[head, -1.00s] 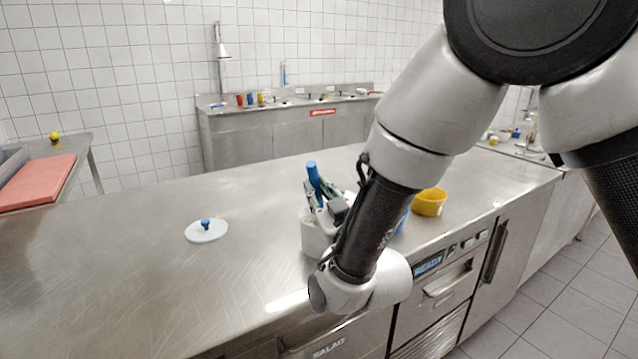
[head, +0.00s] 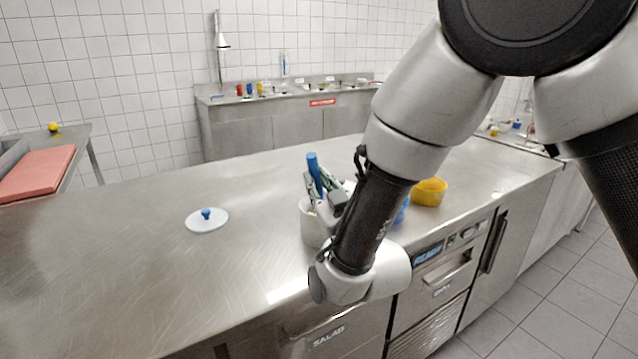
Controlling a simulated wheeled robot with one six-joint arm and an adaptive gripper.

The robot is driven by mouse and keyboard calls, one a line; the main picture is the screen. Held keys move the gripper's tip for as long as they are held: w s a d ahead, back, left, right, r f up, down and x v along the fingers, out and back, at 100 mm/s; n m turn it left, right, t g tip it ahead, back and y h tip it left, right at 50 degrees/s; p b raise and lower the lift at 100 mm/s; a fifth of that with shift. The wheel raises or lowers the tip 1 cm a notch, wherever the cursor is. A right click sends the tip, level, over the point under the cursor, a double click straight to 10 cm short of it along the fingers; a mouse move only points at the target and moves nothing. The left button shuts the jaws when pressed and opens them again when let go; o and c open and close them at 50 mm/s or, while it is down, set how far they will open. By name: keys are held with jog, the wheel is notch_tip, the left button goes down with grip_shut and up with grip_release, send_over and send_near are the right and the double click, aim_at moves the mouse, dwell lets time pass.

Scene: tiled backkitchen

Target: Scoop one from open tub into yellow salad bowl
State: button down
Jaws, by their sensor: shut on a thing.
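The open white tub (head: 312,232) stands on the steel counter, partly hidden by my forearm. My gripper (head: 325,196) is over the tub's mouth, shut on a blue-handled tool (head: 314,168) whose handle points up, slightly tilted. The tool's lower end is hidden, and so are the tub's contents. The yellow salad bowl (head: 430,192) stands on the counter to the right of my forearm, apart from my gripper; I cannot see what is in it. A white lid with a blue knob (head: 207,221) lies flat on the counter to the left.
A blue object (head: 402,214) shows partly behind my forearm, between tub and bowl. The counter (head: 130,270) is clear around the lid. A red board (head: 36,174) lies on a side table at left. A sink unit (head: 260,128) stands at the back wall.

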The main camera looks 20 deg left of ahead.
jog(key=shift+f, duration=0.85)
dwell(0.9)
jog(key=shift+r, duration=0.1)
notch_tip(320, 180, up, 12)
jog(key=shift+r, duration=0.25)
dwell(0.5)
dwell(0.5)
